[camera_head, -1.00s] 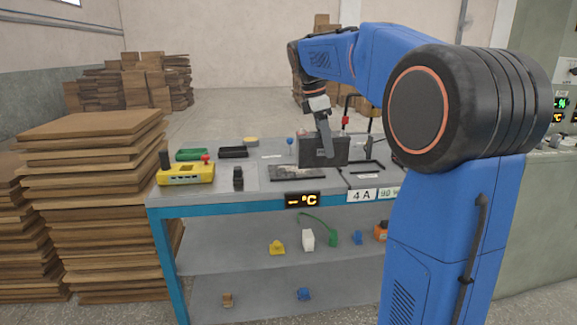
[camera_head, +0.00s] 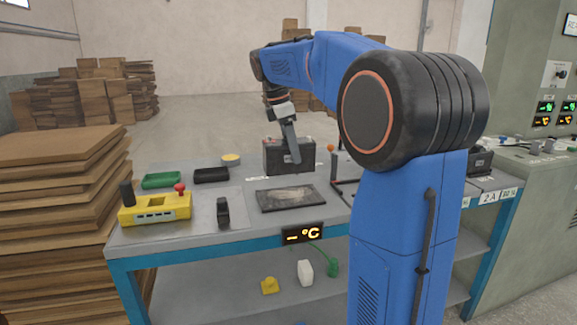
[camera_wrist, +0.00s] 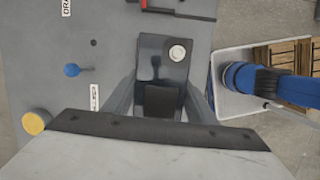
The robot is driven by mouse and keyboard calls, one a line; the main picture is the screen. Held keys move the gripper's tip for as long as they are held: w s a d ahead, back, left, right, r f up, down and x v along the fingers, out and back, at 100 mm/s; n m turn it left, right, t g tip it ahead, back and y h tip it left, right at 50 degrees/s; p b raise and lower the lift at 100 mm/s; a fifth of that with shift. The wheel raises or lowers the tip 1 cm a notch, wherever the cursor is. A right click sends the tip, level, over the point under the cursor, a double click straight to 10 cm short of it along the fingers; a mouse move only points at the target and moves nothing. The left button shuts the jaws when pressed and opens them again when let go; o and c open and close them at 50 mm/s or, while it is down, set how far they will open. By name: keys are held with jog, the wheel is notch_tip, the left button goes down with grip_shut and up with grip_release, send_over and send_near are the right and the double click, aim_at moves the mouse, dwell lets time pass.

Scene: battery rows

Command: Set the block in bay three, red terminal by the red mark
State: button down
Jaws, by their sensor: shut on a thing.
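The block (camera_head: 276,157) is a dark box held above the bench top in the head view. My gripper (camera_head: 294,155) is shut on it from above. In the wrist view the block (camera_wrist: 152,50) is between the two grey fingers, with one pale round terminal on its top. I cannot make out a red terminal on it. A small red piece (camera_wrist: 144,4) shows on a dark rail at the top edge of the wrist view; I cannot tell if it is the red mark. Bay three cannot be identified; my arm hides much of the bench's right part.
An upright lever with an orange knob (camera_head: 331,148) stands right of the block. Boards (camera_head: 50,180) are stacked at left.

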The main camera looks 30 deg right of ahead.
aim_at(283, 142)
jog(key=shift+f, duration=4.15)
jog(key=c, duration=0.8)
grip_release()
jog(key=shift+f, duration=0.15)
jog(key=shift+o, duration=0.2)
jog(key=v, duration=1.2)
jog(key=shift+s, duration=0.15)
